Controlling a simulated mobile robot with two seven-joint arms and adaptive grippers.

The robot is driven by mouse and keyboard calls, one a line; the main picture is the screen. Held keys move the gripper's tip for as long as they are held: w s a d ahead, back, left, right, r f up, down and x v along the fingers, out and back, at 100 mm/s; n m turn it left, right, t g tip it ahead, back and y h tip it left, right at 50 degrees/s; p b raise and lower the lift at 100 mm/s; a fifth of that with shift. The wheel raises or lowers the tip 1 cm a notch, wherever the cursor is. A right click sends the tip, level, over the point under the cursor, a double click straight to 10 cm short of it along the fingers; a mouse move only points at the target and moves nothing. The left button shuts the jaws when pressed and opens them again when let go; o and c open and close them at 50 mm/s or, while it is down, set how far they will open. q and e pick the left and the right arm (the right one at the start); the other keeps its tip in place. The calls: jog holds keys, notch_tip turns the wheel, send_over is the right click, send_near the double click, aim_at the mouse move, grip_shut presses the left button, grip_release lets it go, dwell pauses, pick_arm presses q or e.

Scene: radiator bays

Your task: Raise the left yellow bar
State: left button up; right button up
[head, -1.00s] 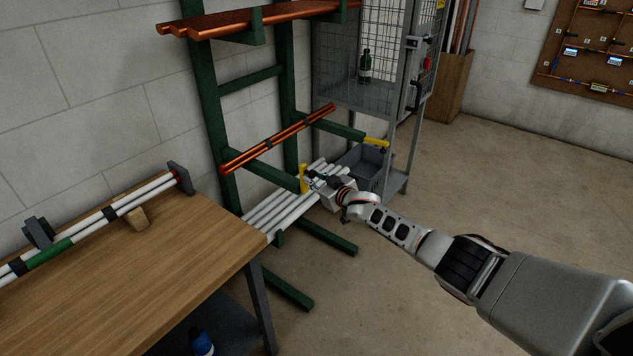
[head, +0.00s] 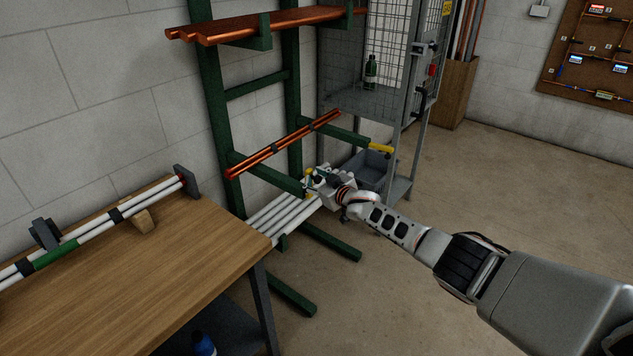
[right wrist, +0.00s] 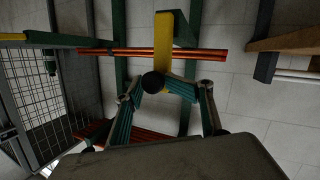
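The left yellow bar (right wrist: 164,45) stands roughly upright at the outer end of a green rack arm (head: 270,175). In the head view my right gripper (head: 314,182) covers most of it, and only bits of yellow show. In the right wrist view, which is upside down, my right gripper (right wrist: 161,86) has its fingers drawn in on both sides of the bar and looks shut on it. A dark round part sits in front of the bar there. The right yellow bar (head: 380,149) lies level at the end of the other green arm (head: 347,136). My left gripper is not in view.
Copper pipes (head: 285,143) lie across the green arms, with white pipes (head: 285,218) below. A grey bin (head: 370,168) and a mesh cage (head: 400,100) stand at the right. A wooden bench (head: 190,250) is at front left.

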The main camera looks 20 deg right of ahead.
jog(key=shift+s+d+f, duration=0.15)
jog(key=shift+d+f, duration=0.05)
jog(key=shift+d, duration=0.25)
jog(key=shift+d, duration=0.1)
jog(key=shift+s+d, duration=0.3)
jog(key=shift+s, duration=0.25)
jog(key=shift+a+v, duration=0.2)
jog(key=shift+v, duration=0.85)
jog(key=r+v, duration=0.1)
jog(key=v, duration=0.7)
jog(key=shift+s+a, duration=0.2)
jog(key=shift+s, duration=0.1)
